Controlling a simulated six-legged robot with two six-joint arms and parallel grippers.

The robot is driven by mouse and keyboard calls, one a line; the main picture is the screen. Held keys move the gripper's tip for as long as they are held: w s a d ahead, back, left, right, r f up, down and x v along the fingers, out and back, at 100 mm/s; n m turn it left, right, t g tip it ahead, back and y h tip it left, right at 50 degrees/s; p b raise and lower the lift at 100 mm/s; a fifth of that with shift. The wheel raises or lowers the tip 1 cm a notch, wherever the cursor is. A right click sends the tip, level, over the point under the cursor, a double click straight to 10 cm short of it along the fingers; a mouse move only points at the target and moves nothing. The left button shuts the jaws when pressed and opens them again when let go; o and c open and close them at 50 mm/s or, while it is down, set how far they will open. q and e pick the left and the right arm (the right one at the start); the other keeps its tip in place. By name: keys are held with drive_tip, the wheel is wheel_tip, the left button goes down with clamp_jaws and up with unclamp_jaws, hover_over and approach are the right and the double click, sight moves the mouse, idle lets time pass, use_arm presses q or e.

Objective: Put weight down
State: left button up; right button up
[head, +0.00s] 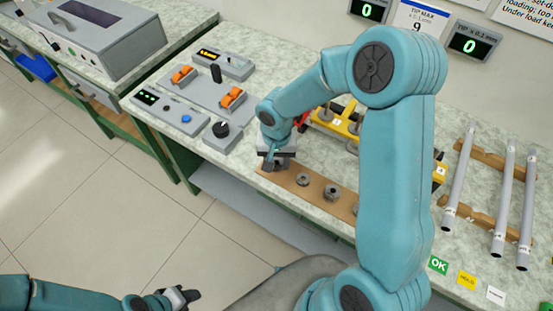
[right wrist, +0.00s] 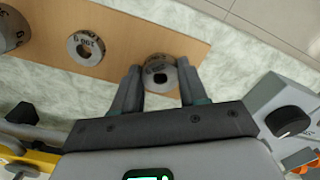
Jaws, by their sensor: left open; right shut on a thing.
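My right gripper (head: 276,163) is over the left end of a brown wooden strip (head: 290,184) on the bench. In the right wrist view its fingers (right wrist: 160,88) are shut on a small grey ring-shaped weight (right wrist: 161,73) with a dark centre hole. That weight is at the strip's edge; I cannot tell whether it touches the wood. A second weight (head: 303,180) and a larger one (head: 331,192) sit on the strip to the right. They also show in the right wrist view (right wrist: 86,47), (right wrist: 12,29). My left gripper (head: 184,297) is open and empty, low over the floor.
A control panel with orange switches (head: 183,76) and a black knob box (head: 221,130) stand left of the strip. A yellow fixture (head: 334,123) is behind my right arm. Grey tubes (head: 505,187) lie on a wooden rack at the right. The bench's front edge is close to the strip.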

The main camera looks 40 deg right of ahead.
drive_tip(key=shift+f, duration=0.2)
drive_tip(key=o, duration=1.2)
drive_tip(key=shift+w, duration=0.1)
drive_tip(key=shift+r, duration=0.65)
wheel_tip(320, 180, up, 11)
drive_tip(key=shift+r, duration=0.1)
